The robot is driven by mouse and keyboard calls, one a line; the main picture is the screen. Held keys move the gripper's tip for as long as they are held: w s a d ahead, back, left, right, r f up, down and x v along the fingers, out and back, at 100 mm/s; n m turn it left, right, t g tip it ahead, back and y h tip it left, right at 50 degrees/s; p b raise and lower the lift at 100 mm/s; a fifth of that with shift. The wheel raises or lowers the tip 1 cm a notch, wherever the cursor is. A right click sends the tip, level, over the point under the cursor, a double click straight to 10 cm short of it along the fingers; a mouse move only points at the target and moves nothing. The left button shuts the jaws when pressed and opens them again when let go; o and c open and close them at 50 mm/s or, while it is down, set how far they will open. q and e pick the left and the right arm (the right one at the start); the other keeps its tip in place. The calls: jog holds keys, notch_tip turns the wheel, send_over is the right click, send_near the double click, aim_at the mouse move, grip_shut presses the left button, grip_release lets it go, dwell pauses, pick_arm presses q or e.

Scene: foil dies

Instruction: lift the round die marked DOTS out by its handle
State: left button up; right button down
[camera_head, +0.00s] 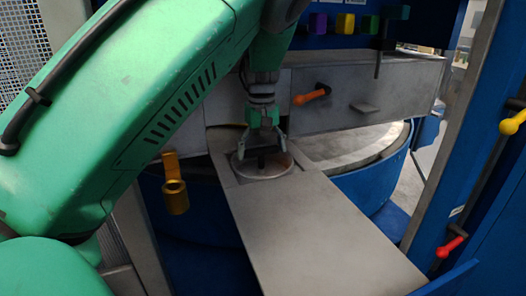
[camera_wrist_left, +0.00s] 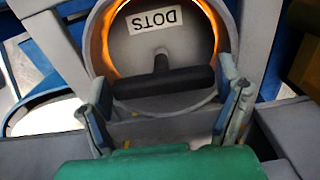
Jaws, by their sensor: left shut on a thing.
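The round die (camera_wrist_left: 160,45) marked DOTS shows in the left wrist view, its label upside down. A glowing orange rim surrounds its upper part. Its dark bar handle (camera_wrist_left: 165,82) lies across the lower face. In the head view the die (camera_head: 272,168) sits in a round opening at the far end of a flat grey plate. My left gripper (camera_head: 257,150) is over it, shut on the handle, with one finger at each end of the bar. The fingers (camera_wrist_left: 168,122) also show in the wrist view. My right gripper is not in view.
The grey plate (camera_head: 310,225) extends clear toward me. A yellow-brown bracket with a cup (camera_head: 175,190) stands left of it. An orange lever (camera_head: 312,95) is on the panel behind. Yellow (camera_head: 513,122) and red (camera_head: 450,247) handles are on the blue frame at right.

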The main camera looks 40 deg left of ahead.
pick_arm(q)
jog(key=shift+s+d+r, duration=0.2)
jog(key=shift+d, duration=0.3)
jog(key=shift+w+d+r, duration=0.1)
jog(key=shift+d+r, duration=0.05)
jog(key=shift+r, duration=0.45)
jog(key=shift+a+r, duration=0.5)
jog(key=shift+r, duration=0.8)
notch_tip(320, 180, up, 13)
send_over(262, 175)
jog(key=shift+d+f, duration=0.2)
jog(key=shift+r, duration=0.1)
dwell(0.3)
